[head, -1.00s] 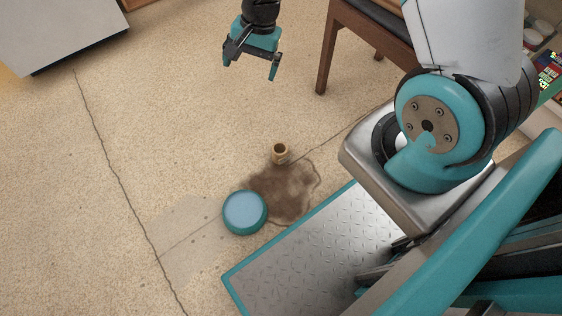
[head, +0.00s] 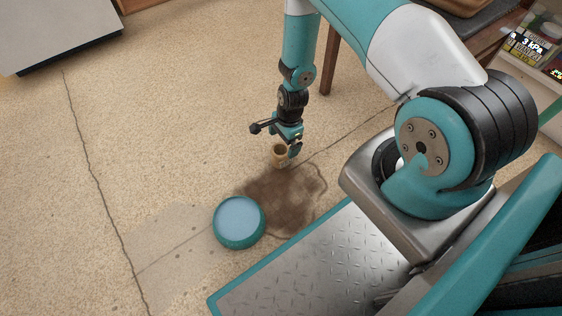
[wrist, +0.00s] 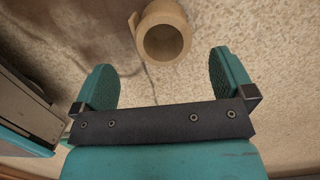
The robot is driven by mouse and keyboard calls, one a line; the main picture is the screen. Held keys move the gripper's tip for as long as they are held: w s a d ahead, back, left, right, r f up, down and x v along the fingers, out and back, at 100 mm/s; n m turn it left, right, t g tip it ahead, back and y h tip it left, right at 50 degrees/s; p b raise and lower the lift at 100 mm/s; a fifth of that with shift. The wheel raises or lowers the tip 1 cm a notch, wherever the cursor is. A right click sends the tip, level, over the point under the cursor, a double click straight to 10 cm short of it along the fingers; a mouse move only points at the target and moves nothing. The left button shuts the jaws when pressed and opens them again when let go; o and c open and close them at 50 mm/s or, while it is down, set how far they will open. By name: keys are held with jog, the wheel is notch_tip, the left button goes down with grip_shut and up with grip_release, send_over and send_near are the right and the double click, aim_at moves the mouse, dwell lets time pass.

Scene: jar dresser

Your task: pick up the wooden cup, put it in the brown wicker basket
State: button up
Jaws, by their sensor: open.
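The wooden cup (head: 278,160) stands upright on the floor beside a dark stain. In the wrist view the cup (wrist: 186,38) shows its round open mouth, with a handle-like edge at its left. My gripper (head: 274,141) is open just above and around the cup's far side in the head view. In the wrist view its two fingers (wrist: 162,72) are apart, with the cup just beyond their tips and nothing held. A brown object, perhaps the wicker basket (head: 466,5), sits on a dark seat at the top right, cut off by the picture edge.
A teal bowl with a pale blue inside (head: 238,221) is on the floor, nearer than the cup. A wooden chair leg (head: 327,62) stands behind my arm. A grey cabinet (head: 60,30) is at the far left. The floor left of the cup is free.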

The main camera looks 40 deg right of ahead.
aim_at(280, 153)
jog(key=f+b, duration=0.1)
jog(key=f, duration=0.1)
jog(key=a+f+b, duration=0.1)
jog(key=f+b, duration=0.3)
jog(key=f, duration=0.1)
jog(key=shift+w+a+f, duration=0.1)
jog(key=shift+a, duration=0.05)
jog(key=c, duration=1.1)
jog(key=shift+r, duration=0.25)
